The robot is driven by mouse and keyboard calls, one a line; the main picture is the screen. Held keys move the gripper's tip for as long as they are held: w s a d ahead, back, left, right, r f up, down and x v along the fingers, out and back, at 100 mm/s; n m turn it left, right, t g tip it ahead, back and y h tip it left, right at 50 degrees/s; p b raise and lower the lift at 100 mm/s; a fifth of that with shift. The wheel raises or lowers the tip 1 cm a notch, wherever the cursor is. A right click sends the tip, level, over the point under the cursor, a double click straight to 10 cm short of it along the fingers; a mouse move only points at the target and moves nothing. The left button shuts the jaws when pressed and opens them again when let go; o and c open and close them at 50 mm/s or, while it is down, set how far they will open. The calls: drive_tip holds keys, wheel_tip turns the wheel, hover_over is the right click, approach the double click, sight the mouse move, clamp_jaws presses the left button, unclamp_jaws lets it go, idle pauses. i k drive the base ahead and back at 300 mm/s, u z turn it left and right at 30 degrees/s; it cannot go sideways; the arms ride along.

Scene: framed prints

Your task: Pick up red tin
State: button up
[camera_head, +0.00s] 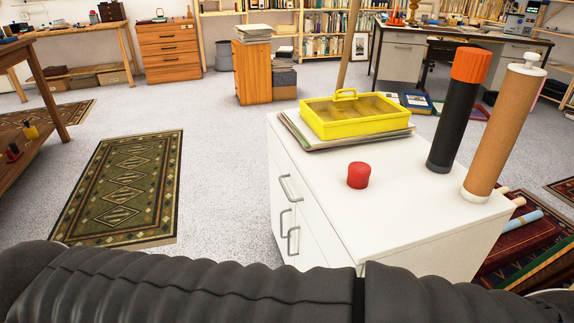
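A small red tin (358,176) stands upright on the white cabinet (400,208), in front of the yellow tray and left of the tall tubes. Nothing touches it and its top and front are in clear view. My gripper is not in view. A dark ribbed part of my own body crosses the bottom of the view, nearer than the cabinet.
A yellow carrier tray (400,125) sits on papers at the cabinet's back. A black tube with an orange cap (445,130) and a brown tube (500,135) stand at the right. Free cabinet top surrounds the tin. Patterned rugs (120,190) lie on the left floor.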

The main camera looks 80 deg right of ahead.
sight(359, 173)
drive_tip(key=i, duration=1.25)
drive_tip(key=z, duration=4.4)
